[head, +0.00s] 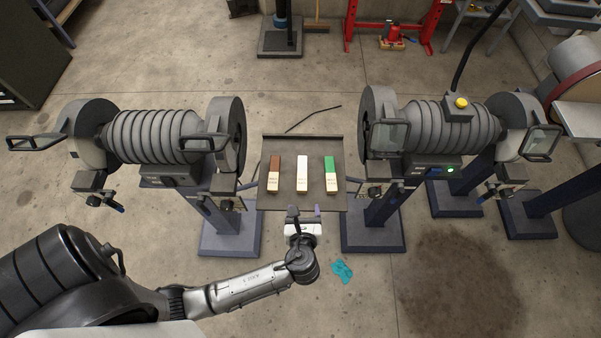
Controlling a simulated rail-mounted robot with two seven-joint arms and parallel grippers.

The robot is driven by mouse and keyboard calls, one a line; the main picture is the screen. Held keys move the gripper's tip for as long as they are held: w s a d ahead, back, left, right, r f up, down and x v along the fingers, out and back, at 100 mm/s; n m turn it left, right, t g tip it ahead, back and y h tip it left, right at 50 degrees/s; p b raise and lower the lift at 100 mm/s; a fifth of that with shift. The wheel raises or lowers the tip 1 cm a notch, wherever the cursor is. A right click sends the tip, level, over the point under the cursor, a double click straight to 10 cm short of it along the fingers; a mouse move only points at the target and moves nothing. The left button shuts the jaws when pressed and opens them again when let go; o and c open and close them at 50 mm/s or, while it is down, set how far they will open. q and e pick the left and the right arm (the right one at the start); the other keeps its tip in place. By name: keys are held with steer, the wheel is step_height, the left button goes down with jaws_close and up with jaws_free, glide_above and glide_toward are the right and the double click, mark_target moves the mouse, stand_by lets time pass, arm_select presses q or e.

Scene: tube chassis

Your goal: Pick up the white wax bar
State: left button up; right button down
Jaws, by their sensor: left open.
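The white wax bar (302,172) lies on a dark tray (291,148) between two bench grinders. It is the middle of three bars, and its near end is tan. A brown bar (274,171) lies to its left and a green bar (330,173) to its right. My left gripper (304,211) is open at the tray's near edge, just short of the white bar's near end. Nothing shows between its fingers. Its height over the tray is hard to tell. My right gripper is out of view.
A grinder (150,135) stands left of the tray and another (432,128) stands right, both on pedestals, their wheels close to the tray's sides. A teal cloth (342,271) lies on the floor. A dark stain (470,285) marks the floor at lower right.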

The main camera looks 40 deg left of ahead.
arm_select(q)
steer(key=b, duration=0.1)
glide_toward(302, 178)
steer(key=w, duration=0.1)
steer(key=w+a+f, duration=0.1)
steer(key=shift+w+a+f+m, duration=0.1)
steer(key=shift+w+a+m, duration=0.1)
steer(key=shift+w+m, duration=0.15)
steer(key=shift+s+a+b+x, duration=0.15)
steer(key=shift+b+x, duration=0.25)
steer(key=shift+x, duration=0.9)
steer(key=shift+s+a+b+x, duration=0.1)
steer(key=shift+b+x, duration=0.25)
steer(key=shift+x, duration=1)
steer(key=shift+w+a+f, duration=0.25)
steer(key=shift+w+a, duration=0.05)
steer(key=shift+w, duration=0.1)
steer(key=c, duration=0.9)
steer(key=shift+c, duration=0.6)
steer(key=shift+r, duration=0.1)
